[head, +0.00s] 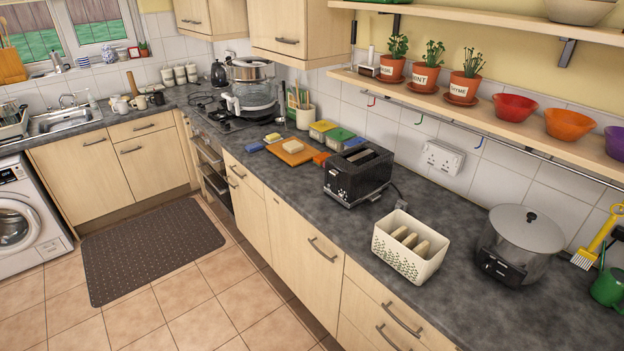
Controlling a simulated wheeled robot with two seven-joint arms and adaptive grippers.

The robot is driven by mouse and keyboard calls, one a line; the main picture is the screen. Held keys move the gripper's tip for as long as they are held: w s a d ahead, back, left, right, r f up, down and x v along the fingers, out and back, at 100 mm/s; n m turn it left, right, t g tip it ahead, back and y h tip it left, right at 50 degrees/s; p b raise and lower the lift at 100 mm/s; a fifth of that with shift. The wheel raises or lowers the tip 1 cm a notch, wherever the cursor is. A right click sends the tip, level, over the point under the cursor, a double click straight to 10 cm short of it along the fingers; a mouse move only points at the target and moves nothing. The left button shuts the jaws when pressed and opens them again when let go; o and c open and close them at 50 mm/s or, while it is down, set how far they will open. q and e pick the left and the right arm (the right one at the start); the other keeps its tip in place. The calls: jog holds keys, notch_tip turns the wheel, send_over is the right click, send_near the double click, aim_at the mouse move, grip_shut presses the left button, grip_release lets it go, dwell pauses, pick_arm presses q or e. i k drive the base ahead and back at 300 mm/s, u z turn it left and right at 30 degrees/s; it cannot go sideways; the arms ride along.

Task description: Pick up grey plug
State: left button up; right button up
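I cannot make out a grey plug for certain in the head view. A metal sink (66,121) is set in the counter at the far left, too small and far away to show a plug in it. A small grey piece (401,204) sits by a dark cord right of the black toaster (357,176); I cannot tell whether it is a plug. Neither of my grippers is in view.
The long dark worktop (456,217) holds a white basket (409,246), a silver cooker (515,243), a chopping board (291,152) and a steamer (252,88). A shelf (470,112) with herb pots overhangs it. The tiled floor (200,310) is open around a dark mat (152,244).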

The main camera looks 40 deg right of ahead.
aim_at(400, 204)
jog(key=u, duration=0.05)
jog(key=i, duration=1.6)
jog(key=z, duration=1.1)
jog(key=i, duration=0.85)
jog(key=z, duration=0.95)
